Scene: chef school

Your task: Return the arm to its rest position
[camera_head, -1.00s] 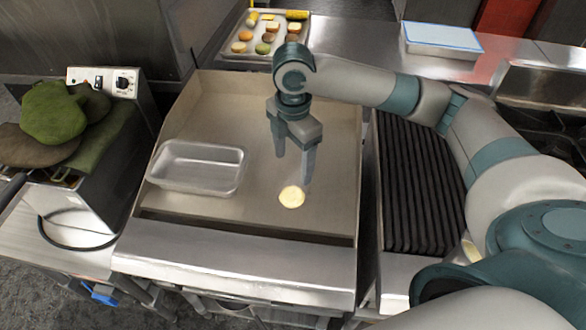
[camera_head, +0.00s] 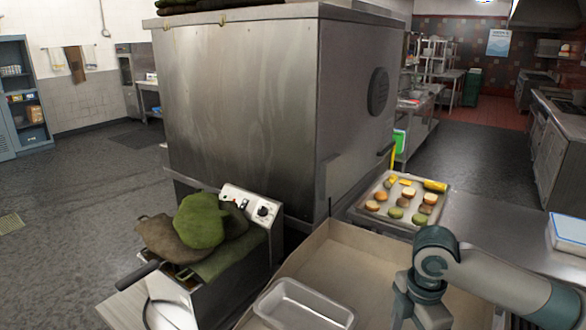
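My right arm, grey and teal, comes in from the lower right. Its wrist is above the right side of the flat griddle (camera_head: 345,262). The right gripper (camera_head: 421,312) is cut off by the bottom edge, so its fingertips are hidden. An empty metal pan (camera_head: 303,306) sits on the griddle, left of and apart from the gripper. My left arm and gripper are not in view.
A tray (camera_head: 368,218) with several buns, patties and yellow items lies behind the griddle. A fryer (camera_head: 262,212) with green and brown cloth-like items (camera_head: 202,222) stands left. A large steel cabinet (camera_head: 240,110) rises behind. A blue-topped container (camera_head: 568,229) is at right.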

